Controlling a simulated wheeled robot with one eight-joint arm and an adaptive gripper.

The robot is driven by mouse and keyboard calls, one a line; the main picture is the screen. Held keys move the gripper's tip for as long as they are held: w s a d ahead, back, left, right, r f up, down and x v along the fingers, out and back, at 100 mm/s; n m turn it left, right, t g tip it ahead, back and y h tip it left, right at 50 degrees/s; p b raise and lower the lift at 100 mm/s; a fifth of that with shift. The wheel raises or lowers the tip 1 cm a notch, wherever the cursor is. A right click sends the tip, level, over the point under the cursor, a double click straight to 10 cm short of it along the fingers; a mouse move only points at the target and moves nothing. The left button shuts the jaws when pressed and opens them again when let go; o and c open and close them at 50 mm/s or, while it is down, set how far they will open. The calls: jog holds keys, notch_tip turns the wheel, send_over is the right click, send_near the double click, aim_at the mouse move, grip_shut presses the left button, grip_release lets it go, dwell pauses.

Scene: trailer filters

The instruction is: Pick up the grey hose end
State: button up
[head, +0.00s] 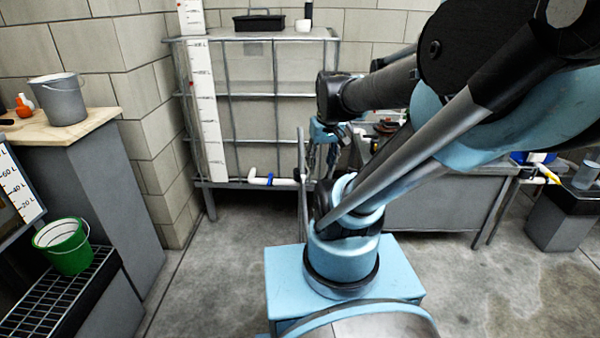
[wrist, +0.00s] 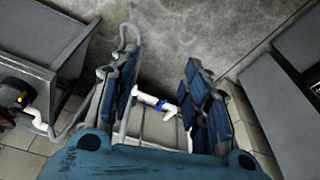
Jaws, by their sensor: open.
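A thin grey hose (head: 302,185) stands nearly upright in front of the caged tank in the head view, its top close to my gripper. In the wrist view a grey hose (wrist: 122,38) curves at the top, beside and partly behind the left finger; I cannot tell exactly where its end lies. My gripper (wrist: 160,65) is open, with nothing seen held between its fingers. In the head view my gripper (head: 322,160) hangs at the tank's right front, small and partly merged with the hose.
The caged tank (head: 255,95) stands behind, with a white outlet pipe (head: 258,178) low on its front; the pipe (wrist: 148,100) shows between my fingers. A grey bench (head: 430,205) is at right. A green bucket (head: 66,248) sits on a rack at left. Floor is clear at left front.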

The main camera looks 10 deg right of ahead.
jog(key=w+r+n, duration=0.1)
jog(key=w+r, duration=0.1)
jog(key=w, duration=0.8)
jog(key=n+t+y, duration=0.1)
jog(key=n+y, duration=0.1)
jog(key=n, duration=0.2)
send_over(300, 152)
jog(key=s+d, duration=0.2)
jog(key=s, duration=0.1)
notch_tip(300, 152, down, 12)
jog(key=x, duration=1.1)
jog(key=shift+w+d, duration=0.15)
jog(key=shift+d, duration=0.05)
jog(key=shift+d+x, duration=0.15)
jog(key=shift+x, duration=1.25)
jog(key=shift+d+x, duration=0.1)
jog(key=shift+x, duration=1.35)
grip_shut()
